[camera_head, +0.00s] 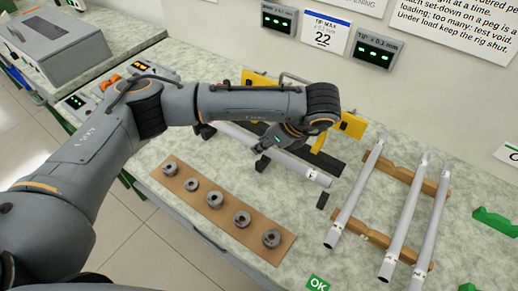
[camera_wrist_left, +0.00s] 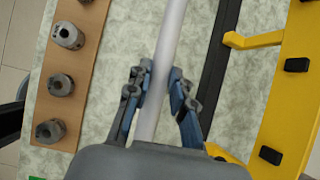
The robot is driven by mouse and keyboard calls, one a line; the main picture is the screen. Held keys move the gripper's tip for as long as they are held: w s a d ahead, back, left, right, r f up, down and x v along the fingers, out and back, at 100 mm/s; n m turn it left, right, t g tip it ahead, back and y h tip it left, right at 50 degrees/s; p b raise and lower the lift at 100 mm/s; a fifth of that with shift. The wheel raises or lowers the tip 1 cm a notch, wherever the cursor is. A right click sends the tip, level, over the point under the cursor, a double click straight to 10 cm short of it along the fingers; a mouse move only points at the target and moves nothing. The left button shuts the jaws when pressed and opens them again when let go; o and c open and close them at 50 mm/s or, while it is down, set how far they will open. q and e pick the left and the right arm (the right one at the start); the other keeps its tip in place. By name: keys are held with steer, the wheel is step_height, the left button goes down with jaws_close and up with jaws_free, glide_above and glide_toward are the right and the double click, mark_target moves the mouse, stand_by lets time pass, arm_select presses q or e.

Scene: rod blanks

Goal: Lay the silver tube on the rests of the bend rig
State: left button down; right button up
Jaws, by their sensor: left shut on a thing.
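The silver tube (camera_head: 308,173) slants across the middle of the bench in the head view. My left gripper (camera_head: 268,145) is shut on it near its middle. In the left wrist view the tube (camera_wrist_left: 171,40) runs between the two blue-grey fingers (camera_wrist_left: 158,92). The bend rig, with yellow plates (camera_head: 352,125) and black parts (camera_head: 327,162), stands just behind the tube. Its yellow frame (camera_wrist_left: 290,80) and a black bar (camera_wrist_left: 218,65) lie right of the tube in the wrist view. I cannot tell whether the tube touches the rests. My arm hides part of the rig. My right gripper is not in view.
Three other tubes (camera_head: 404,220) lie across wooden racks (camera_head: 405,176) to the right. Several grey collars (camera_head: 215,200) stand on a brown strip (camera_head: 193,206) in front. Green blocks (camera_head: 494,222) lie far right.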

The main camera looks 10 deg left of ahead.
arm_select(q)
steer(key=w+f, duration=0.1)
steer(key=w+a+f, duration=0.1)
steer(key=f, duration=0.1)
steer(key=shift+a, duration=0.1)
steer(key=f, duration=0.3)
steer(key=shift+w+a+p, duration=0.15)
steer(key=shift+w+p, duration=0.05)
steer(key=shift+p, duration=0.2)
steer(key=shift+f, duration=0.15)
steer(key=c, duration=1.2)
jaws_free()
steer(key=shift+o, duration=0.2)
steer(key=shift+d+r, duration=0.25)
steer(key=shift+r, duration=0.05)
steer(key=v, duration=1.1)
steer(key=shift+s, duration=0.15)
steer(key=shift+r, duration=0.1)
